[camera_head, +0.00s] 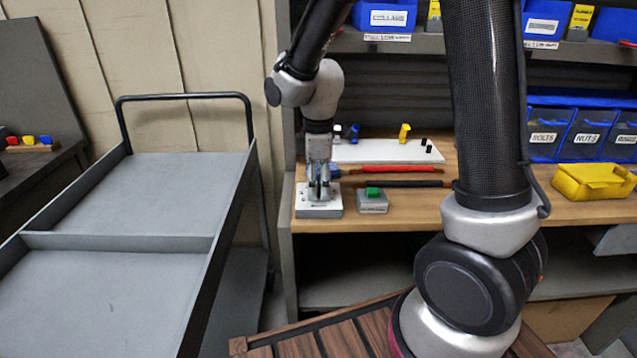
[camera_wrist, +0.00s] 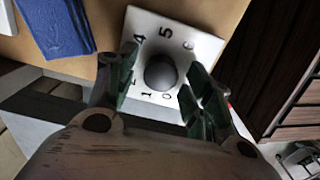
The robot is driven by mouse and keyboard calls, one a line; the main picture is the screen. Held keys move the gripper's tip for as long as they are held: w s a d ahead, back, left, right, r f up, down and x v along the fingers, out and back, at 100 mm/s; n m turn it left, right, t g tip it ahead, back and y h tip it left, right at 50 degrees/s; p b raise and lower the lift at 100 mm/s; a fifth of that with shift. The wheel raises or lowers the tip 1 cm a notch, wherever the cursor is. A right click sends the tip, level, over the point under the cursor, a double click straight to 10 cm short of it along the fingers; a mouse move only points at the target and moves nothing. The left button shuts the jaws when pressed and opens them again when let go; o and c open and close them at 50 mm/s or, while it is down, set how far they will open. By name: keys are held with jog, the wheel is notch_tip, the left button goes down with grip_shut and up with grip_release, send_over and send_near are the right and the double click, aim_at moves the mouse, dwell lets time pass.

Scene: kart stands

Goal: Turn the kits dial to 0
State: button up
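The dial is a round dark grey knob (camera_wrist: 160,73) on a white plate (camera_wrist: 203,46) printed with black numerals. In the wrist view 4, 5, 6, 1 and 0 can be read; others are hidden by my fingers. I see no pointer mark on the knob, so its setting cannot be told. In the head view the dial box (camera_head: 304,203) sits at the left end of the wooden bench. My gripper (camera_head: 319,184) points down over it. In the wrist view my gripper (camera_wrist: 163,66) is open, its fingers on either side of the knob with small gaps.
A grey box with a green top part (camera_head: 372,199) stands just right of the dial box. Red (camera_head: 400,169) and black-handled tools lie behind it, before a white board (camera_head: 375,153). A yellow bin (camera_head: 594,182) is far right. A grey cart (camera_head: 110,245) stands left.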

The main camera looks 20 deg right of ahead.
aim_at(319, 186)
notch_tip(319, 186, up, 12)
dwell(0.7)
jog(key=s+d+r+m+t, duration=0.2)
jog(key=s+d+m, duration=0.5)
jog(key=s, duration=0.2)
jog(key=s+d+r+m+t, duration=0.2)
jog(key=s+d+r+m, duration=0.1)
jog(key=s+d+m, duration=0.4)
jog(key=s, duration=0.3)
jog(key=shift+d+r+m, duration=0.3)
jog(key=shift+d, duration=0.1)
